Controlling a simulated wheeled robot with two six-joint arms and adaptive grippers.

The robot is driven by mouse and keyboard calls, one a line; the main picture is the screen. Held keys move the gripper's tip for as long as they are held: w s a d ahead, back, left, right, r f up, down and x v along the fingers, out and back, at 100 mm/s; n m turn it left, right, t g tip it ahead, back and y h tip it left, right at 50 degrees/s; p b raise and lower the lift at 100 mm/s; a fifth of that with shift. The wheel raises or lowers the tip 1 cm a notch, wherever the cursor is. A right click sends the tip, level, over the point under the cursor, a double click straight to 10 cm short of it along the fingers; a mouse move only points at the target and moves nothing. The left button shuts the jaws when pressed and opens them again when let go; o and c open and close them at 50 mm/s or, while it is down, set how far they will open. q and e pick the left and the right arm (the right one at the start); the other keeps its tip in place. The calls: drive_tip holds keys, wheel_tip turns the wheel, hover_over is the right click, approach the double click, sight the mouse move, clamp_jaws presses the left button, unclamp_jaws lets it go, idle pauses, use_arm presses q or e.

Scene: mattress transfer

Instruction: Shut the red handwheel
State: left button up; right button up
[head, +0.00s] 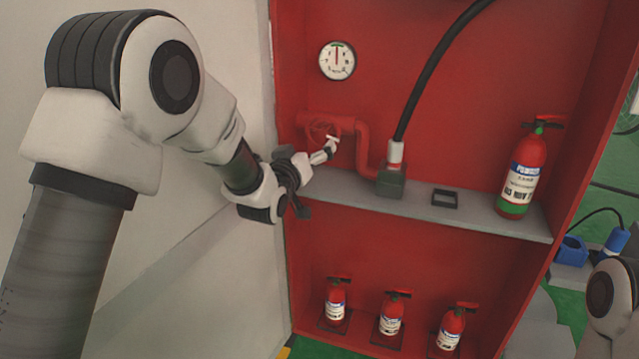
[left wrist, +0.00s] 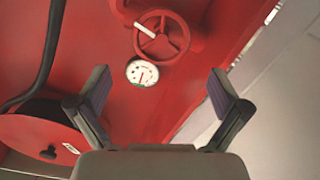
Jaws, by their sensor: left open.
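The red handwheel (head: 318,127) is on red piping inside the red cabinet, below a round gauge (head: 337,61). In the left wrist view the handwheel (left wrist: 184,36) is near the top, its round rim and spokes facing the camera, with a pale bar over its left part. My left gripper (left wrist: 163,90) is open and empty, its two fingers apart, with the handwheel beyond them and not touched. In the head view my left gripper (head: 298,182) is just below and left of the handwheel, seen side-on. My right gripper is out of view.
A black hose (head: 428,72) runs down to a fitting on the grey shelf (head: 480,215). A fire extinguisher (head: 523,172) stands at the shelf's right, and several smaller ones stand below. The cabinet's side walls bound the space; a pale wall is at left.

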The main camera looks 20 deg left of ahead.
sight(321, 129)
use_arm(q)
drive_tip(key=w+p, duration=0.1)
drive_tip(key=w, duration=0.7)
drive_tip(key=shift+w, duration=0.2)
drive_tip(key=shift+s, duration=0.15)
drive_tip(key=c, duration=0.8)
drive_tip(key=shift+s+a+r, duration=0.1)
drive_tip(key=shift+s+r, duration=0.15)
drive_tip(key=shift+r, duration=0.2)
drive_tip(key=c, duration=0.5)
